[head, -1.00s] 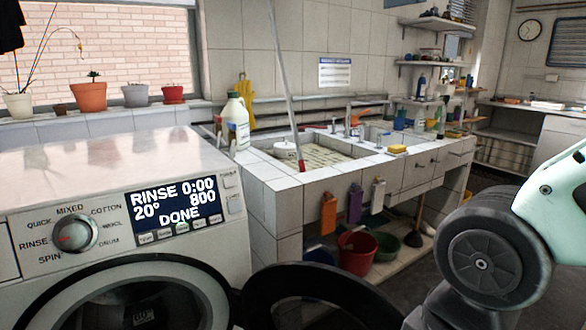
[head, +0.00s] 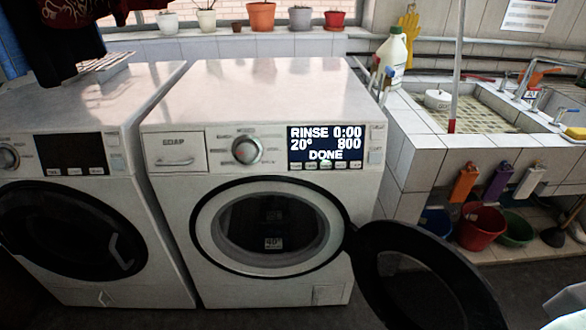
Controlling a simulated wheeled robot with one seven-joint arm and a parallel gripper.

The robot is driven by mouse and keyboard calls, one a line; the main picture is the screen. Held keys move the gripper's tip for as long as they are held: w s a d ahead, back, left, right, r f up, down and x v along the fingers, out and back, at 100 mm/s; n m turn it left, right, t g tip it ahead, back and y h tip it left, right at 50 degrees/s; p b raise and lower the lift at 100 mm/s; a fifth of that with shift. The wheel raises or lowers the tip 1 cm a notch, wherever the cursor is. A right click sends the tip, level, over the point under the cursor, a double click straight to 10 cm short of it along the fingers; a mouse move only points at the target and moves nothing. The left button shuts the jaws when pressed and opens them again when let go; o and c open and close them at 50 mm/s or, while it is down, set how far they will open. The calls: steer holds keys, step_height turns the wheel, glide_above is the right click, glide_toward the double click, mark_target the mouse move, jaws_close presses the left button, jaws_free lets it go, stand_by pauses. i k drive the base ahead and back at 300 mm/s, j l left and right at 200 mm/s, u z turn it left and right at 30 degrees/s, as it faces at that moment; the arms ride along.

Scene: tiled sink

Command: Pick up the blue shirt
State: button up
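I cannot make out a blue shirt for certain. Dark clothing (head: 72,45) hangs at the top left, partly cut off by the picture edge. It looks dark navy or black with dark red parts, and I cannot tell whether a blue shirt is among it. The washing machine (head: 262,90) in the middle has its round door (head: 415,285) swung open to the right. Its drum (head: 270,222) is dark inside, and I see no clear garment there. My gripper is not in view; only a pale piece of my arm shows at the bottom right corner.
A second washing machine (head: 85,160) stands at the left with its door shut. A tiled sink (head: 480,110) is at the right, with a red bucket (head: 480,228) beneath. A white bottle (head: 393,55) stands beside the sink. The open door juts into the floor space.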

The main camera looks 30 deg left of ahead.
mark_target(277, 241)
steer(key=l+u, duration=0.1)
steer(key=u, duration=0.35)
steer(key=i+l+u, duration=0.1)
steer(key=u, duration=0.3)
steer(key=l+u, duration=0.15)
steer(key=u, duration=0.3)
steer(key=l+u, duration=0.4)
steer(key=l, duration=0.4)
steer(key=k+l+u, duration=0.15)
steer(key=l+u, duration=0.2)
steer(key=l, duration=0.7)
steer(key=k+l, duration=0.1)
steer(key=l, duration=0.25)
